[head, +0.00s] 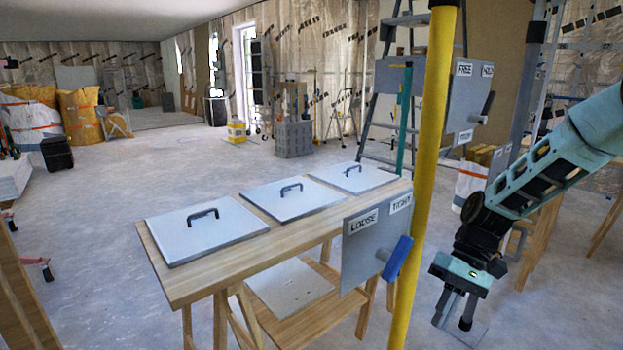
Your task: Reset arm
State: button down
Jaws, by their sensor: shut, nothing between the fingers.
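My gripper (456,309) hangs at the lower right, at the end of my pale teal arm, with its fingers pointing down. Its fingers are shut with nothing between them. It is to the right of the yellow pole (423,180), apart from it in the picture. A grey plate (478,332) shows behind and below the fingers; I cannot tell how far it is from them.
A wooden table (190,288) carries three pale panels with dark handles. A grey plate labelled LOOSE and TIGHT has a blue lever (398,258). Higher up, a grey box labelled FREE has a dark lever (487,107). Open floor (90,230) lies left.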

jog(key=s+d+r+m+t+h, duration=0.2)
jog(key=s+d+r+t+h, duration=0.3)
jog(key=s+d+r+t, duration=0.45)
jog(key=s+a+r+n+g, duration=0.15)
jog(key=s+a+n, duration=0.25)
jog(key=s+a, duration=0.45)
jog(key=s+a+n+g, duration=0.35)
jog(key=s+a, duration=0.25)
jog(key=a, duration=0.6)
notch_tip(320, 180, up, 11)
jog(key=p, duration=1.2)
jog(key=shift+w+d, duration=0.15)
jog(key=shift+w, duration=0.1)
jog(key=shift+r, duration=0.1)
